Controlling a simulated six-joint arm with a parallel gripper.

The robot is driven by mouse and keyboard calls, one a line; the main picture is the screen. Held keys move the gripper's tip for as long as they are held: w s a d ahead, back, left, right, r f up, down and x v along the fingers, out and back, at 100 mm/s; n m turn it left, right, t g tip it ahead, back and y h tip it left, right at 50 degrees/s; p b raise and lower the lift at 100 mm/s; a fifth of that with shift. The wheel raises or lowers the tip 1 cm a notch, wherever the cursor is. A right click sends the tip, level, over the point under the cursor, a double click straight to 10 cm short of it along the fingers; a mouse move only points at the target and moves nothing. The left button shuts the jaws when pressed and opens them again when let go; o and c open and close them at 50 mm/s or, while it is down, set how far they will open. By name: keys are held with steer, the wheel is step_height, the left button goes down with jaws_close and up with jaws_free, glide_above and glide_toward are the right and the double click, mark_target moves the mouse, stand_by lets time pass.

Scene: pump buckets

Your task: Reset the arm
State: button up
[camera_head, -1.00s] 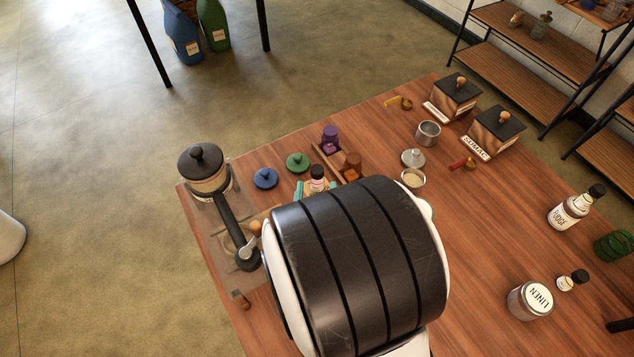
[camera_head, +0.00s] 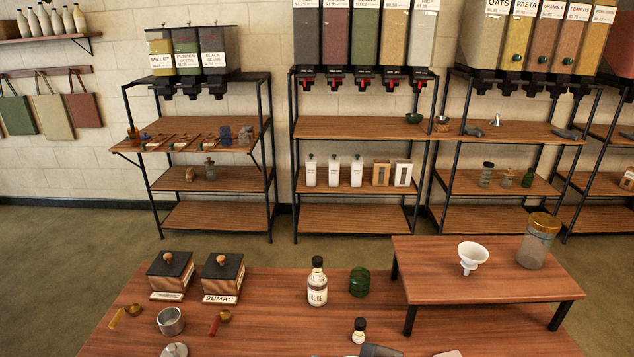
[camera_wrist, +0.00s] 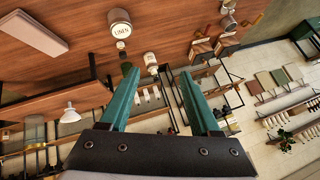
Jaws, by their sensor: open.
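My gripper (camera_wrist: 160,74) shows in the wrist view with its two teal fingers apart and nothing between them. It is up in the air, tilted, over the wooden table (camera_wrist: 85,22) and facing the shelves. My gripper and arm cannot be made out in the head view.
On the table (camera_head: 270,320) in the head view stand a turmeric box (camera_head: 168,282), a sumac box (camera_head: 221,285), a metal cup (camera_head: 170,321), a fudge bottle (camera_head: 317,283) and a green jar (camera_head: 359,282). A raised stand (camera_head: 440,275) holds a white funnel (camera_head: 472,255) and a gold-lidded jar (camera_head: 538,242).

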steer(key=s+d+m+h, duration=0.1)
steer(key=s+d+m, duration=0.1)
steer(key=s+d, duration=0.3)
steer(key=s+f+m+g, duration=0.1)
steer(key=s+f+g, duration=0.6)
steer(key=shift+s+a, duration=0.3)
steer(key=shift+s, duration=0.1)
